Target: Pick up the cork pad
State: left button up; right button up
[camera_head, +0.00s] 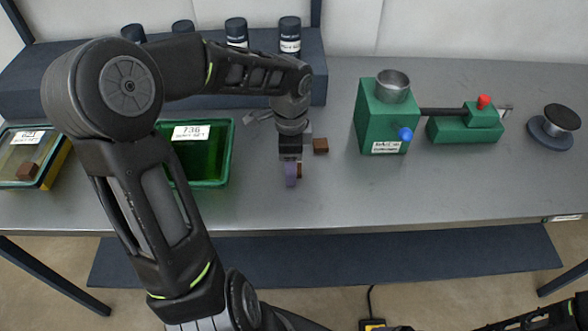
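No piece is clearly marked as the cork pad. The gripper points down close to the tabletop. I cannot tell whether its fingers are apart or closed on this piece. A third brown block (27,171) sits in the yellow-edged tray at the far left. Part of my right arm shows at the lower right corner; its gripper is out of view.
A green tray (229,152) labelled 736 stands left of the gripper, partly behind my arm. A green machine (372,125) with a metal cup and a green clamp (462,132) stand to the right. A round dark stand (553,137) is far right. The front-centre table is clear.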

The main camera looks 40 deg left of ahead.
pick_arm(q)
grip_shut()
dwell(0.4)
notch_tip(320, 180, up, 10)
jog(key=shift+b, duration=0.3)
dwell(0.4)
dwell(0.4)
